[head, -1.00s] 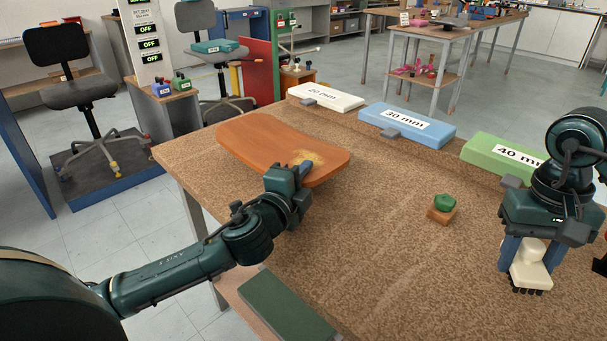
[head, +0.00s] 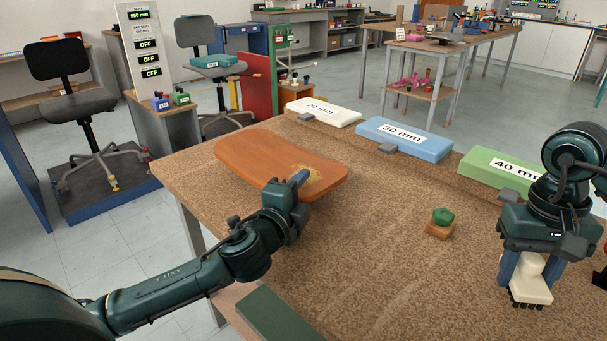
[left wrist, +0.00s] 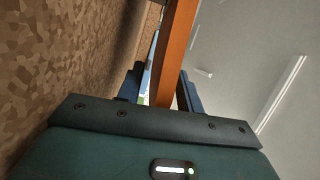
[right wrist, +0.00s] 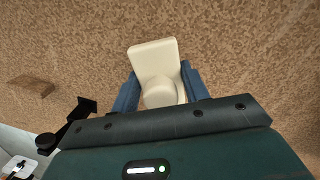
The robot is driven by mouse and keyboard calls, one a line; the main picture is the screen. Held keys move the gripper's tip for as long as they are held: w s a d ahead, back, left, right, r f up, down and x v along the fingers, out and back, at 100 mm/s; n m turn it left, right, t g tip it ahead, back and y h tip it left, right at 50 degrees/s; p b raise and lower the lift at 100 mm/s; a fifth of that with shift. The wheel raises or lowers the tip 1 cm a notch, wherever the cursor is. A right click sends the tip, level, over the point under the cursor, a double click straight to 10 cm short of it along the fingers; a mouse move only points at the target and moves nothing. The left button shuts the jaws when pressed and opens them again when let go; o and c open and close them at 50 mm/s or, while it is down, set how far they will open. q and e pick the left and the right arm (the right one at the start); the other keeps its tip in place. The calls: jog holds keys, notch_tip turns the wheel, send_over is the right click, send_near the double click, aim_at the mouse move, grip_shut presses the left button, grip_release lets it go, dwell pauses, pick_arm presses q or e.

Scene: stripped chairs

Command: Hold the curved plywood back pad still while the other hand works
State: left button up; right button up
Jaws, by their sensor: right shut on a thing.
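The curved plywood back pad (head: 258,158) is an orange-brown panel lying on the near left part of the brown worktop, with a pale dusty patch near its right end. My left gripper (head: 300,180) is at the pad's near edge. In the left wrist view the pad's edge (left wrist: 172,60) passes between its fingers (left wrist: 160,92), with a gap showing on one side. My right gripper (head: 530,272) is shut on a cream brush (head: 530,288) with dark bristles, right of the pad. The brush's block and round knob show in the right wrist view (right wrist: 155,60).
White 20 mm (head: 322,112), blue 30 mm (head: 405,138) and green 40 mm (head: 495,172) blocks line the worktop's far edge. A green knob on a small wooden block (head: 440,228) stands between my arms. A dark green pad (head: 275,315) lies at the near edge.

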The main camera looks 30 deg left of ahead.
pick_arm(q)
jog(key=s, duration=1.2)
jog(key=shift+d+r, duration=0.1)
jog(key=shift+r, duration=0.1)
dwell(0.3)
